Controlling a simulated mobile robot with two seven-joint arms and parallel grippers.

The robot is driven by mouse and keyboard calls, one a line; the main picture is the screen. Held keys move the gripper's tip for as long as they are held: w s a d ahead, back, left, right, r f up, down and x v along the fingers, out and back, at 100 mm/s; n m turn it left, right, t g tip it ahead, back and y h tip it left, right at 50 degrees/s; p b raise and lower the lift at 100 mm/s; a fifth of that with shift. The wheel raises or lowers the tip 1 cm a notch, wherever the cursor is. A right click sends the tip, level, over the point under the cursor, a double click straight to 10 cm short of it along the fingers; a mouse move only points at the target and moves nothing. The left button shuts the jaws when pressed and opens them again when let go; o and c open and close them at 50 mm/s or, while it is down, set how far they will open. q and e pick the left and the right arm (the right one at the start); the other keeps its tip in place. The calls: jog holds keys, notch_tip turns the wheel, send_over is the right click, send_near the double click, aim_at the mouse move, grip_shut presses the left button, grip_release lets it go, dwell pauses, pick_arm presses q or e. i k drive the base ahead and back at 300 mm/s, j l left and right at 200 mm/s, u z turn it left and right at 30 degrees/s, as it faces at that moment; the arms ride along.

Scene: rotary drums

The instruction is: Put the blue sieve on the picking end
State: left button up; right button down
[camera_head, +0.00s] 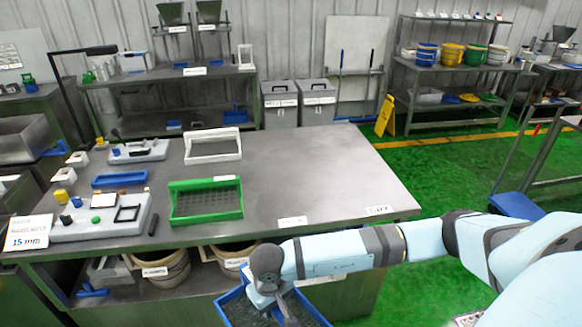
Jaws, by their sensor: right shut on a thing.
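The blue sieve (234,309), with a blue rim and dark mesh, is at the bottom of the view, in front of the table's near edge. My right gripper (273,301) is over it and shut on it; the fingertips are partly hidden by the wrist. The steel table (310,175) has two white labels near its front right edge, one in the middle (292,222) and one at the corner (379,209); I cannot read which end is the picking end. My left gripper is out of view.
A green sieve (206,184) and a white frame (213,158) stand on the table. A smaller blue frame (120,179) and a grey block of parts (98,220) are at its left. Buckets (160,269) sit underneath. The table's right half is clear.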

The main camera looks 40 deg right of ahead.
aim_at(304, 190)
jog(key=k+l, duration=0.1)
jog(key=l, duration=0.45)
jog(key=k+l, duration=0.1)
jog(key=l, duration=0.45)
jog(key=l+u, duration=0.1)
jog(key=l, duration=0.5)
jog(key=k, duration=0.05)
